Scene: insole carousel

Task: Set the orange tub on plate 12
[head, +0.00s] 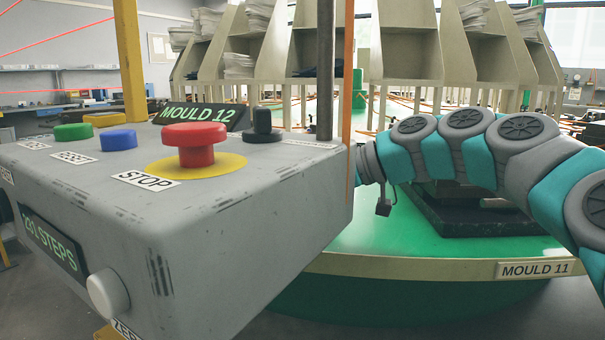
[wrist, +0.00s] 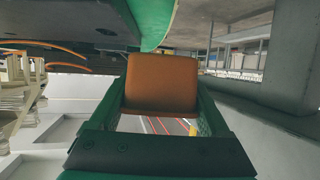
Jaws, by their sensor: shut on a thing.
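The orange tub (wrist: 162,82) is between the two green fingers of my gripper (wrist: 161,98) in the wrist view, and the gripper is shut on it. In the head view my arm reaches in from the right, and its end goes behind the grey control box, which hides my gripper and the tub. The green carousel (head: 400,262) carries a rim label reading MOULD 11 (head: 535,269). A dark plate (head: 455,222) sits on the carousel near that label, partly covered by my arm. I see no rim label for plate 12; the box's display (head: 203,114) reads MOULD 12.
The control box (head: 260,225) fills the left foreground, with a red STOP button (head: 194,145), blue (head: 118,140) and green (head: 73,132) buttons and a black knob (head: 262,125). A yellow post (head: 130,60) stands behind it. Cream shelving (head: 410,55) stands above the carousel's middle.

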